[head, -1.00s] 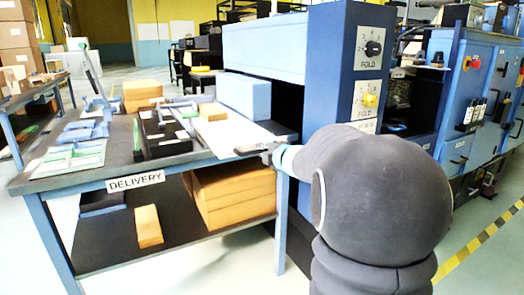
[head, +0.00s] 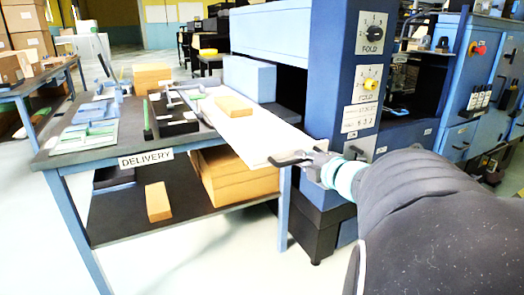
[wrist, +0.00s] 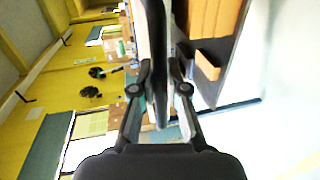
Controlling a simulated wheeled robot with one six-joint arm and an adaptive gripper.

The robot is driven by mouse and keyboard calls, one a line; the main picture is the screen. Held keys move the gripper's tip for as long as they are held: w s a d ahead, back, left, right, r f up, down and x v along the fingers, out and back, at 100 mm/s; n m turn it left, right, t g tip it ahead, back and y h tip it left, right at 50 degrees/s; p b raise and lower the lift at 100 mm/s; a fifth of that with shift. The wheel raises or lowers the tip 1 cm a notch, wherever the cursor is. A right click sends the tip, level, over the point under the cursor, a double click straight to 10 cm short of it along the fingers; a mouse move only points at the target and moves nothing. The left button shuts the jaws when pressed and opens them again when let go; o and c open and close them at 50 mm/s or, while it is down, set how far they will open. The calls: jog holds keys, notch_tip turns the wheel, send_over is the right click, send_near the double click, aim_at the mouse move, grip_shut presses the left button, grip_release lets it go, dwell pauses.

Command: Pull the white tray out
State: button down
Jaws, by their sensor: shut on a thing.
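The white tray (head: 255,135) is a long flat board in the head view. It sticks out from beside the blue machine, past the front edge of the delivery table. A small tan block (head: 234,105) lies on top of it.
The delivery table (head: 85,160) holds a black holder (head: 172,115) and several coloured stacks at left. Large tan boxes (head: 235,178) and a small tan block (head: 158,202) sit on its lower shelf. The blue machine (head: 340,75) stands right behind the tray. Floor in front is clear.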

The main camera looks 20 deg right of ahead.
jog(key=shift+s, duration=0.3)
jog(key=c, duration=1.2)
grip_release()
jog(key=shift+v, duration=3.75)
